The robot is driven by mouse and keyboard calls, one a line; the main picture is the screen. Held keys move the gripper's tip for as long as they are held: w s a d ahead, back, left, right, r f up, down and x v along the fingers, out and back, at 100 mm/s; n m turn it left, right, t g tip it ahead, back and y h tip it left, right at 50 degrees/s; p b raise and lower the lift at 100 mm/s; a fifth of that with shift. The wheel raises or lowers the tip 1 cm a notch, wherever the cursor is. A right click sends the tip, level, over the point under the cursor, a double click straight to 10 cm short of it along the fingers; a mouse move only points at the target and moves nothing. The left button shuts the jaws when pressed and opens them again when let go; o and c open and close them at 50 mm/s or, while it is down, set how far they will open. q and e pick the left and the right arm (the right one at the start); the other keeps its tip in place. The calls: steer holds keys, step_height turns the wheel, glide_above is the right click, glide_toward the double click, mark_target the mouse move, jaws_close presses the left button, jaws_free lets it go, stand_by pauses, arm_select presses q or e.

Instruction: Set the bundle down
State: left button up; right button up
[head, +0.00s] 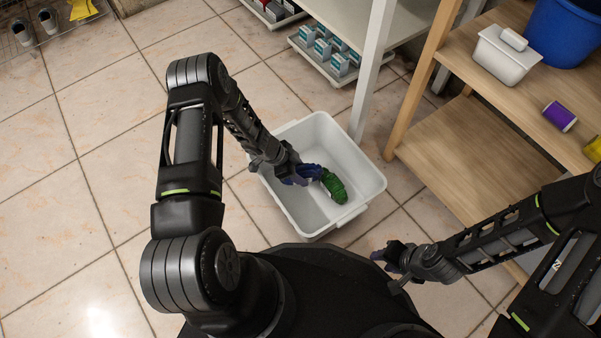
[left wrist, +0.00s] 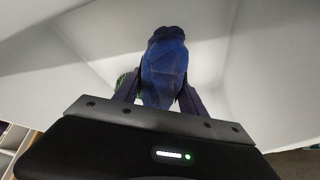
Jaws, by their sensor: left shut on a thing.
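A white bin (head: 283,205) stands on the tiled floor. My left gripper (head: 296,174) reaches down into it and is shut on a dark blue bundle (head: 312,171). In the left wrist view the blue bundle (left wrist: 164,68) is upright between the fingers, with pale bin walls around it. I cannot tell whether it touches the bin floor. A green bundle (head: 334,187) lies in the bin right beside the blue one; a bit of green (left wrist: 123,82) shows behind the left finger. My right gripper (head: 386,256) is outside the bin; its fingers are too small to read.
A wooden shelf (head: 455,150) at the right carries a white lidded box (head: 503,57), a blue tub (head: 567,30) and a purple can (head: 560,116). A white rack (head: 345,20) with small boxes stands behind the bin.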

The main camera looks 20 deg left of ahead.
arm_select(q)
steer(key=shift+f+b, duration=0.3)
steer(key=shift+f, duration=0.05)
steer(key=o, duration=1.5)
steer(key=shift+r, duration=0.15)
